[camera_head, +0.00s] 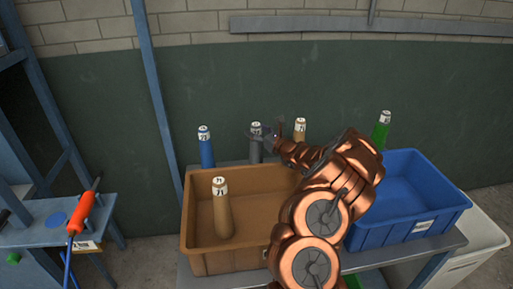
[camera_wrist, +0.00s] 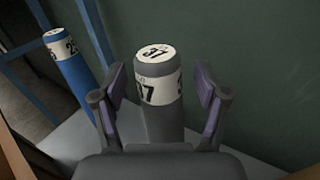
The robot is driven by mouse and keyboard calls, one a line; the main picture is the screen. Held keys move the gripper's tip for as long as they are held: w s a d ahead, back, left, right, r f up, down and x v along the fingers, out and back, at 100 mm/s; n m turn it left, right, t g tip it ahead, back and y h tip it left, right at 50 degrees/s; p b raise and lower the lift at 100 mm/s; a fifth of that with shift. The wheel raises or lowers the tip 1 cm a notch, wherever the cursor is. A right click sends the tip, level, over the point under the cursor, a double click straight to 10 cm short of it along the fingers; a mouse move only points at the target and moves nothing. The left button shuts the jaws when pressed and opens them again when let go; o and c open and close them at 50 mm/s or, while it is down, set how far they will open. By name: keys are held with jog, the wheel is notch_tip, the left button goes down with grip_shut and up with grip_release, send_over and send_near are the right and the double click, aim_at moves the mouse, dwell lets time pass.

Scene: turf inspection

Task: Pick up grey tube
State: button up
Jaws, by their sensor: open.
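The grey tube (camera_head: 255,147) stands upright behind the brown crate in the head view, with a white label near its top. In the wrist view the grey tube (camera_wrist: 161,100) is between the two fingers of my gripper (camera_wrist: 161,96), and its label reads 37. My gripper (camera_head: 272,137) is open, with a finger on each side of the tube and visible gaps on both sides. The lower part of the tube is hidden by the gripper body in the wrist view and by the crate in the head view.
A blue tube (camera_head: 206,150) stands left of the grey one, a tan tube (camera_head: 299,130) and a green tube (camera_head: 380,132) to its right. The brown crate (camera_head: 222,262) holds another tan tube (camera_head: 221,212). A blue crate (camera_head: 425,215) is at right. A dark green wall (camera_head: 270,85) rises behind.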

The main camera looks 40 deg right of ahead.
jog(key=shift+w, duration=0.2)
jog(key=shift+c, duration=0.3)
grip_shut()
